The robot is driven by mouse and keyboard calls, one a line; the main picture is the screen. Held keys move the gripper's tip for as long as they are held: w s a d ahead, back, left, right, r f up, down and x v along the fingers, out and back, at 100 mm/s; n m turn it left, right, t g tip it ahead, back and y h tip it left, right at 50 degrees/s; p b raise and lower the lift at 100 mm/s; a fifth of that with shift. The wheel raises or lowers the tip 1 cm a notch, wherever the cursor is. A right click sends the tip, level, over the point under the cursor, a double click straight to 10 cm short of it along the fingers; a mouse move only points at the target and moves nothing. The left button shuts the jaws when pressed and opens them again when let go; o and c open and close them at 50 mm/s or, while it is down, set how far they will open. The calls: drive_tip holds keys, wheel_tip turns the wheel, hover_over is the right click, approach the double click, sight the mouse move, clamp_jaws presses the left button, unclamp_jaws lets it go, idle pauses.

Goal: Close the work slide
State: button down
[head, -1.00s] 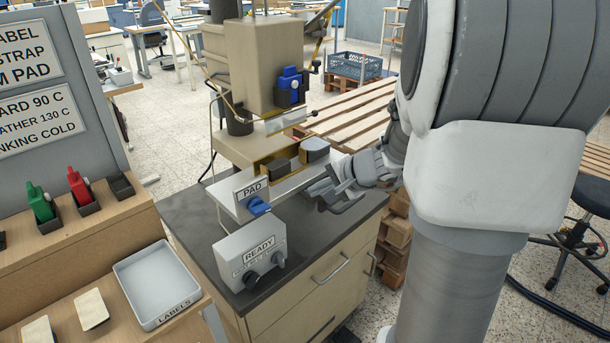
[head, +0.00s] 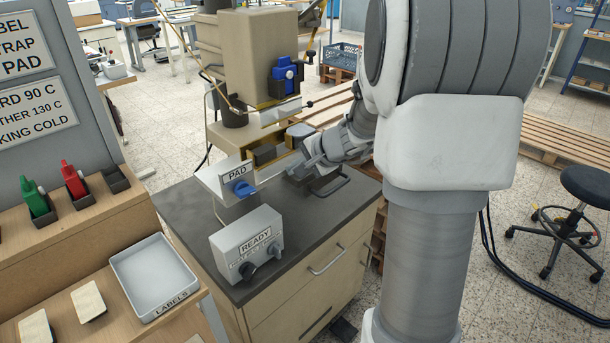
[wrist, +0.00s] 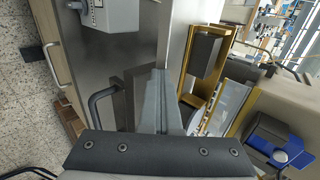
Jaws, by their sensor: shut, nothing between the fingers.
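The press (head: 258,60) stands on a dark-topped cabinet. Its work slide appears as the pale plate with the brass-edged fixture and dark block (head: 265,154) below the press head, sticking out of the press toward the front right. A black loop handle (head: 330,184) at its near side also shows in the wrist view (wrist: 92,103). My gripper (head: 302,168) is shut and empty, low beside the fixture and close to the handle. In the wrist view the closed fingers (wrist: 160,92) lie between the handle and the fixture (wrist: 205,60). I cannot tell whether they touch the slide.
A PAD sign (head: 236,172) with a blue knob (head: 243,188) sits left of my gripper. A grey READY box (head: 247,243) stands at the cabinet's front. A labels tray (head: 150,280) lies on the left bench. Wooden pallets (head: 570,140) lie behind my arm.

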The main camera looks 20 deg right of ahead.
sight(261, 144)
drive_tip(key=w+a, duration=0.1)
drive_tip(key=w, duration=0.3)
drive_tip(key=w+a+p, duration=0.1)
drive_tip(key=w+a, duration=0.1)
drive_tip(key=w, duration=0.2)
drive_tip(key=w+a, duration=0.1)
drive_tip(key=w, duration=0.3)
drive_tip(key=shift+w+a, duration=0.3)
drive_tip(key=shift+a, duration=0.05)
drive_tip(key=shift+w, duration=0.1)
drive_tip(key=shift+r, duration=0.1)
